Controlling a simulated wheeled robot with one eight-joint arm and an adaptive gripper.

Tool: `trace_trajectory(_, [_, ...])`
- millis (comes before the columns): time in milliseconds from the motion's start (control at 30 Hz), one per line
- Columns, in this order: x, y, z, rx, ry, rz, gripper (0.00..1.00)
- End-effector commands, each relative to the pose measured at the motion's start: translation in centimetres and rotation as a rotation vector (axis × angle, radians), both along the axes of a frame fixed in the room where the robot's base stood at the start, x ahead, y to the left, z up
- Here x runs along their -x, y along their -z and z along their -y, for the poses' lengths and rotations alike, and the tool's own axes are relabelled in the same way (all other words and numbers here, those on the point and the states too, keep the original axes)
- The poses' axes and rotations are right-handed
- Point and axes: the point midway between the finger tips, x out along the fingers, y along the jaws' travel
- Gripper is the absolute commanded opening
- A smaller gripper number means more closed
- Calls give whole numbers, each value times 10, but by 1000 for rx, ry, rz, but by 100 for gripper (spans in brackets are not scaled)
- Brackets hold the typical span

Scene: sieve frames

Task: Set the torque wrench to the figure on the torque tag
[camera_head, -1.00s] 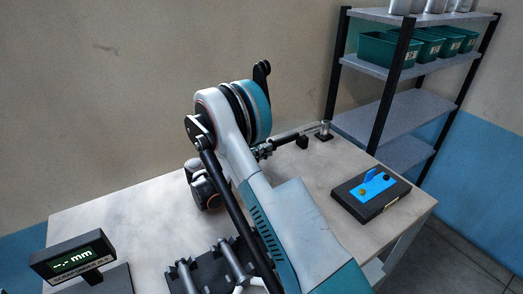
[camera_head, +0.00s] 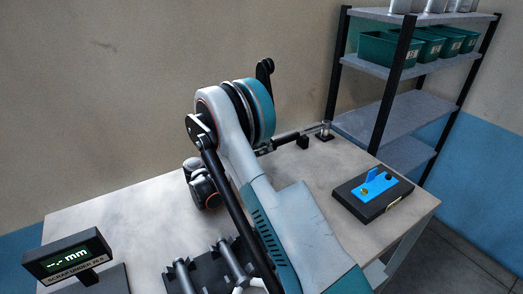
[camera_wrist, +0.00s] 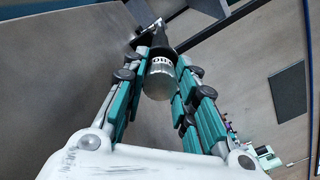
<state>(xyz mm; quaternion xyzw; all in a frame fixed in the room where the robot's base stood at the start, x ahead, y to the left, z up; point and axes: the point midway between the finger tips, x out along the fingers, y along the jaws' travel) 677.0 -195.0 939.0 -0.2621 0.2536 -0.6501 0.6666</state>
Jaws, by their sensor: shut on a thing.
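The torque wrench (camera_head: 288,138) lies along the back of the table in the head view, its far end at a small post and a black block. Its near end is hidden behind my arm. In the wrist view my gripper (camera_wrist: 164,58) is shut on the wrench's grip, a grey metal cylinder (camera_wrist: 160,82) with a white marked band between the teal-padded fingers. The band's marks are too small to read surely. The fingers are hidden behind my arm in the head view. I cannot make out a torque tag.
A black box with a blue top piece (camera_head: 375,184) sits at the table's right. A shelf (camera_head: 405,132) with green bins stands behind right. The table's left middle is clear.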

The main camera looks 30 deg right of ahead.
Motion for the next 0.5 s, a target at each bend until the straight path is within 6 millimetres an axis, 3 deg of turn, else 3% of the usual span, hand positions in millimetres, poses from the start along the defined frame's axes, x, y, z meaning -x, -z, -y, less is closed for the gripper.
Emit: trace_trajectory(500, [0,0,0,2,-1,-41,2])
